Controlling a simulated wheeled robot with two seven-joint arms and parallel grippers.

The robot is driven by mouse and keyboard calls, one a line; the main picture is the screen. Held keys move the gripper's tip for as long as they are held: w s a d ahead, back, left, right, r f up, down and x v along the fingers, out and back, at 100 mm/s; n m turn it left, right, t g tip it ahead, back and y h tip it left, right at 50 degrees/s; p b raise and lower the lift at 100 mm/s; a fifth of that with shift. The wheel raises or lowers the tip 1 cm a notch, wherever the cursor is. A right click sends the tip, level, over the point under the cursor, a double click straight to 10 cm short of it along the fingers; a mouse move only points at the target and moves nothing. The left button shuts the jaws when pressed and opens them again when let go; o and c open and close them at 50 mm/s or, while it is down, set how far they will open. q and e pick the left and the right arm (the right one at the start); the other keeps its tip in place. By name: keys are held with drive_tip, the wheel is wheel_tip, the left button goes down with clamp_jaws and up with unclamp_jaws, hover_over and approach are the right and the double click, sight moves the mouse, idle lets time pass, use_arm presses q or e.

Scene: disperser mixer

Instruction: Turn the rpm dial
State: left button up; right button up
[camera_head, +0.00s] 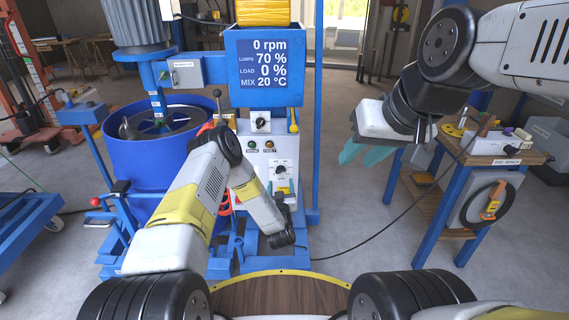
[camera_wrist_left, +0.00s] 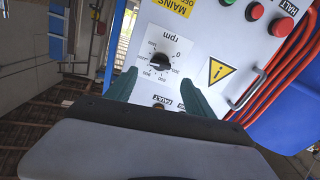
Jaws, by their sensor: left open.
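The rpm dial (camera_head: 280,171) is a black knob on a white scale plate, on the front of the white control box. In the left wrist view the rpm dial (camera_wrist_left: 160,62) lies ahead, between the lines of the two teal fingers. My left gripper (camera_wrist_left: 158,92) is open and empty, with its fingertips short of the knob. In the head view my left arm hides most of that hand. The display (camera_head: 268,64) reads 0 rpm. My right gripper (camera_head: 362,145) hangs in the air to the right of the machine, and its finger gap is unclear.
A second dial (camera_head: 260,121) sits higher up. Red and green buttons (camera_wrist_left: 255,11), a warning triangle (camera_wrist_left: 220,71) and red cables (camera_wrist_left: 285,68) lie beside the dial. The blue vat (camera_head: 150,160) stands left, a workbench (camera_head: 495,150) right.

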sight(281, 172)
use_arm(q)
drive_tip(key=w, duration=0.7)
drive_tip(key=shift+w, duration=0.35)
clamp_jaws()
